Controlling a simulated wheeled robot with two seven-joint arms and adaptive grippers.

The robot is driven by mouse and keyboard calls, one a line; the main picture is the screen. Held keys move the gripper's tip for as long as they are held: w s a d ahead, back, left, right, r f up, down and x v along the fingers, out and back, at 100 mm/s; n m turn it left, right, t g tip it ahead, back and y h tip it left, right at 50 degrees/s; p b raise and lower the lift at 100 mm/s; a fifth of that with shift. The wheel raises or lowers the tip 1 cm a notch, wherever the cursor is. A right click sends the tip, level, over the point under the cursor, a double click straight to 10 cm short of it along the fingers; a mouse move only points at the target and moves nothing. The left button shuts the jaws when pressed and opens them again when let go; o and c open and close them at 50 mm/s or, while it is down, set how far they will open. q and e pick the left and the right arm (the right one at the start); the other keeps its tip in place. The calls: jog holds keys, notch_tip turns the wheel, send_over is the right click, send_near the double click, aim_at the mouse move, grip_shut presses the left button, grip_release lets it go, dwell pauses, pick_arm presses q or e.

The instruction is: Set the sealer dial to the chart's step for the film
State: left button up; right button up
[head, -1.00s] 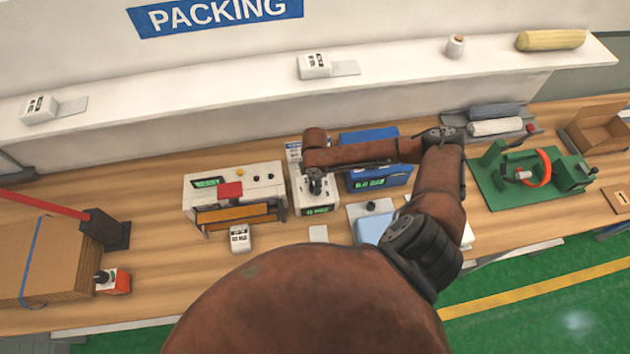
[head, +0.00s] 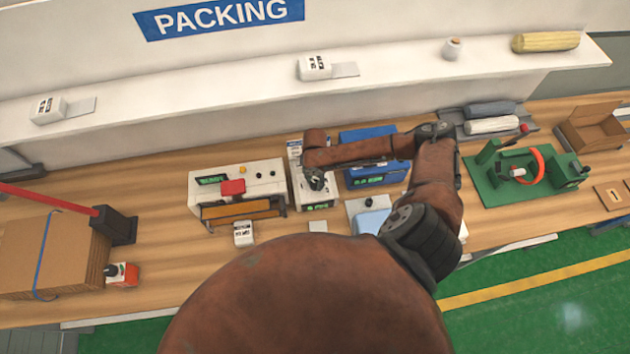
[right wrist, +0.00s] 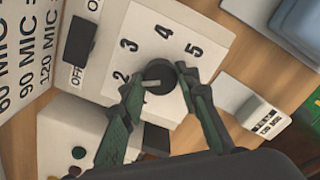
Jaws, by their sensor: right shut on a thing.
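The sealer (head: 318,203), a pale box with a green display, stands mid-bench under my right gripper (head: 316,182). In the right wrist view, its dark round dial (right wrist: 158,72) sits on a white plate (right wrist: 150,28) marked 2, 3, 4 and 5; any lower number is hidden. My right gripper (right wrist: 158,86) is shut on the dial, one finger on each side. A pale line on the dial lies towards the 2 side, but its exact setting is unclear. The chart (right wrist: 30,50) shows rows for 60, 90 and 120 MIC; their steps are cut off. My left gripper is out of view.
An OFF-marked switch (right wrist: 80,40) is close to the dial. A white machine with a red block (head: 232,187) stands left of the sealer and a blue machine (head: 370,172) right. A small labelled white box (head: 243,234) is in front. The green fixture (head: 520,180) is farther right.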

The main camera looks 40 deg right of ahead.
aim_at(315, 183)
jog(key=shift+a, duration=0.1)
jog(key=o, duration=1.2)
jog(key=shift+c, duration=0.2)
notch_tip(315, 183, up, 12)
dwell(0.3)
